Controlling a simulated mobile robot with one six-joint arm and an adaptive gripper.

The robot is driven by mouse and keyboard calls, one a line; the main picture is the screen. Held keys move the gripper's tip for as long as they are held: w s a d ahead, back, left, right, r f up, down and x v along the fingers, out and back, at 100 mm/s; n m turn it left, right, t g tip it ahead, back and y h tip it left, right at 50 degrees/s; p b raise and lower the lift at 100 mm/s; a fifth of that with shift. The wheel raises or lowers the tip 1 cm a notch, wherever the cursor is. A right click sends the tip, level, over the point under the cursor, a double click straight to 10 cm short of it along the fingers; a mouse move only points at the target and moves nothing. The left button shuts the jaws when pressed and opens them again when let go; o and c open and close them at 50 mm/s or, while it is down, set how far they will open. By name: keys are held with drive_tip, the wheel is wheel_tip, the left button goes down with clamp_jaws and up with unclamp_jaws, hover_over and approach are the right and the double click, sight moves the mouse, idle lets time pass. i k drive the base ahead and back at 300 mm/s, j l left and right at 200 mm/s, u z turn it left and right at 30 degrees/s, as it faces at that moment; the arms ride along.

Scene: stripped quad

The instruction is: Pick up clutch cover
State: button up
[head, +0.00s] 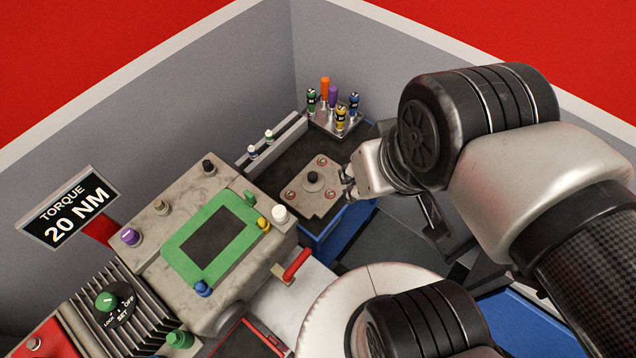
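A flat grey metal plate (303,200), likely the clutch cover, lies on a dark surface near the picture's middle. It has a black knob at its centre and several red-ringed spots around its edge. My gripper (348,182) is just right of the plate, its fingers pointing left towards it. The fingers look small and partly overlapped, so I cannot tell their gap or whether they touch the plate. No thing shows in them.
A rack of coloured-handled tools (336,117) stands behind the plate. A grey machine box (160,238) with a green-framed screen (212,242) and several knobs stands left. A torque sign (68,208) reads 20 NM. Grey walls enclose the back.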

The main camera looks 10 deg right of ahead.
sight(309, 186)
drive_tip(key=u, duration=2)
drive_tip(key=l+z, duration=0.2)
drive_tip(key=z, duration=0.2)
drive_tip(key=k+l+z, duration=0.1)
drive_tip(key=z, duration=0.25)
drive_tip(key=l+z, duration=0.4)
drive_tip(key=j, duration=0.1)
